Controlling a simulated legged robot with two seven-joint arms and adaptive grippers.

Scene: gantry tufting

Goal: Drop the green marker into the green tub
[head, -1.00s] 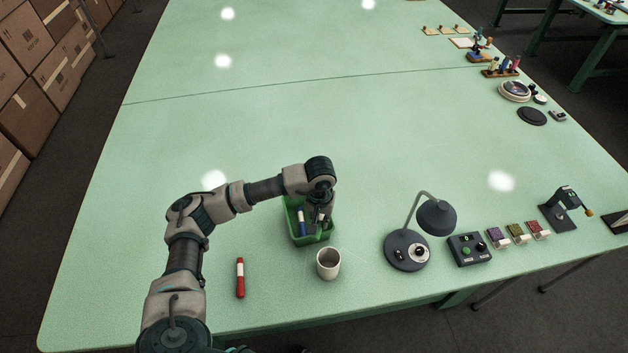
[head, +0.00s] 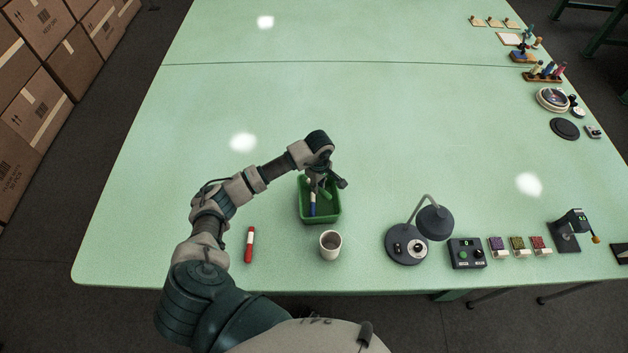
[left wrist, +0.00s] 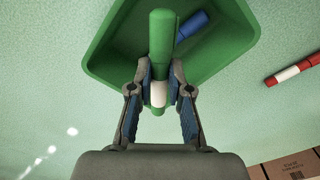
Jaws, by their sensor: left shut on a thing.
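My left gripper (head: 323,184) is shut on the green marker (left wrist: 162,35), around its white band. In the left wrist view the marker points away from the gripper, its far end over the green tub (left wrist: 98,62). In the head view the tub (head: 303,216) stands upright on the table, with the gripper over its back part. The green marker (head: 325,193) shows small there, partly hidden by the fingers. A blue marker (head: 312,205) is in the tub; it also shows in the left wrist view (left wrist: 192,25). My right gripper is not in view.
A red and white marker (head: 249,245) lies left of the tub. A white mug (head: 331,245) stands just in front of the tub. A dark desk lamp (head: 407,246) and a control box (head: 467,253) stand to the right. The table behind the tub is clear.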

